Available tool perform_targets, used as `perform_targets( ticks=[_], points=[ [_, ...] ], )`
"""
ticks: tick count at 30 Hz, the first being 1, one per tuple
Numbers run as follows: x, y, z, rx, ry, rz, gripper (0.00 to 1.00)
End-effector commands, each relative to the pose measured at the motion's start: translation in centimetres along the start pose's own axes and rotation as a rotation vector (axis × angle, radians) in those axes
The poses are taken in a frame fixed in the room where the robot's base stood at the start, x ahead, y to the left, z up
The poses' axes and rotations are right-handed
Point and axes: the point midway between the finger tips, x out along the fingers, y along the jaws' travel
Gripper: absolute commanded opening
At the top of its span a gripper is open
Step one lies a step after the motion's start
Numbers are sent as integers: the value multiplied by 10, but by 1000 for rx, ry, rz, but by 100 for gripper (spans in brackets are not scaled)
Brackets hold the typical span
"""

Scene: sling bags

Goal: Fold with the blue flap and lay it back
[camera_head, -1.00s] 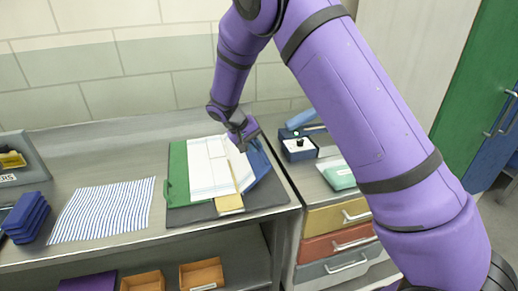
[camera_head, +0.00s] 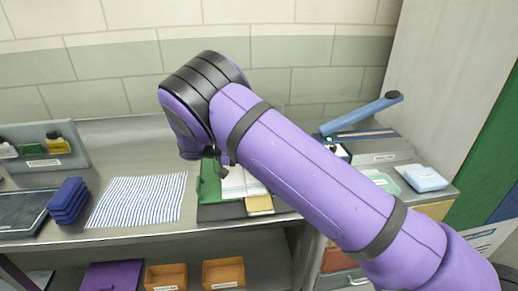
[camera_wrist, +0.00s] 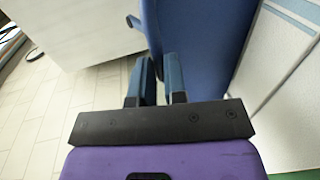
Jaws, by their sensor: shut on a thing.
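In the wrist view, my gripper (camera_wrist: 159,78) is shut on the edge of the blue flap (camera_wrist: 200,32), which stands up from between the fingers. A white cloth with blue stripes (camera_wrist: 288,75) lies on the flap's right. In the head view, my arm hides the gripper and the blue flap. The green flap (camera_head: 210,188) lies on the left side of the dark board (camera_head: 221,212). The white cloth (camera_head: 240,184) and a tan piece (camera_head: 259,205) show beside it, partly covered by my arm.
A blue-striped cloth (camera_head: 135,202) lies flat on the metal bench to the left. A stack of dark blue blocks (camera_head: 68,200) is beyond it. Orange bins (camera_head: 223,273) sit on the shelf below. A drawer unit with a blue-handled tool (camera_head: 360,114) stands right.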

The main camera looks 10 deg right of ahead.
Motion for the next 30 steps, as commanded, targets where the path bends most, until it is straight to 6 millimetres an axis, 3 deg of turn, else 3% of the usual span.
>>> perform_targets(
  ticks=[10,26,27,30],
  points=[
    [-15,-19,1,-5,-2,-4,0],
    [-14,-25,2,-11,-8,-4,0],
    [-14,-25,2,-11,-8,-5,15],
    [-15,-24,2,-10,-7,-4,38]
  ],
)
